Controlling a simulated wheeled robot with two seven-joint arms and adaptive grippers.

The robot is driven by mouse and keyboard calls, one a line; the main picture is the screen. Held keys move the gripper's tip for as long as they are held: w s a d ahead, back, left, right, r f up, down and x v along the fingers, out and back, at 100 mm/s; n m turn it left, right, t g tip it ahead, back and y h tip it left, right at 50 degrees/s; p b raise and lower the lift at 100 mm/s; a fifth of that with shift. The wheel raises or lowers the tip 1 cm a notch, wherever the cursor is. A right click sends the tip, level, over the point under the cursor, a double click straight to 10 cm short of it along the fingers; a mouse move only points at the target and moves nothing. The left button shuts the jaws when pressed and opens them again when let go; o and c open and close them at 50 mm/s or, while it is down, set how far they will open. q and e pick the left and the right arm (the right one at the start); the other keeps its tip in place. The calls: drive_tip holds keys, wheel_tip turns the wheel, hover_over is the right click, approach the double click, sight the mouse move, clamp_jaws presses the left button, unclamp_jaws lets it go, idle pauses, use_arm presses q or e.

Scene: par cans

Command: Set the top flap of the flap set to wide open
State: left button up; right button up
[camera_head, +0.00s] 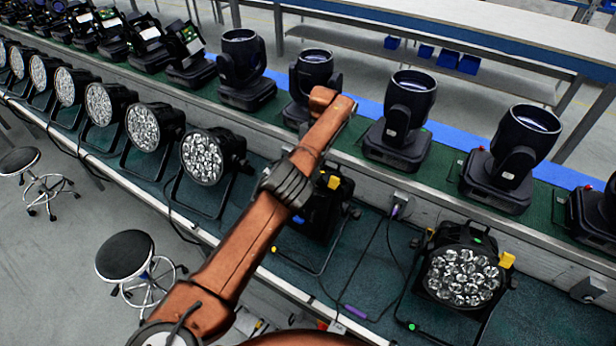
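A black par can (463,277) with several clear lenses stands on the lower green bench at the right. A yellow tab (507,260) is at its right edge and a green spot at its top. Dark pieces frame its face; I cannot tell clearly which is the top flap or how far it is open. A second dark fixture with a yellow tab (334,182) stands left of it, partly hidden behind my copper arm. That arm rises from the lower left across the middle.
A row of par cans (202,157) runs away to the left. Moving-head lights (402,120) line the raised shelf behind. Cables and a purple connector (354,312) lie on the bench between the two tabbed fixtures. Stools (125,254) stand on the floor at left.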

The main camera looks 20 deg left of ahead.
use_arm(q)
drive_tip(key=o, duration=1.1)
drive_tip(key=shift+o, duration=0.2)
wheel_tip(320, 180, up, 10)
idle(0.8)
idle(0.5)
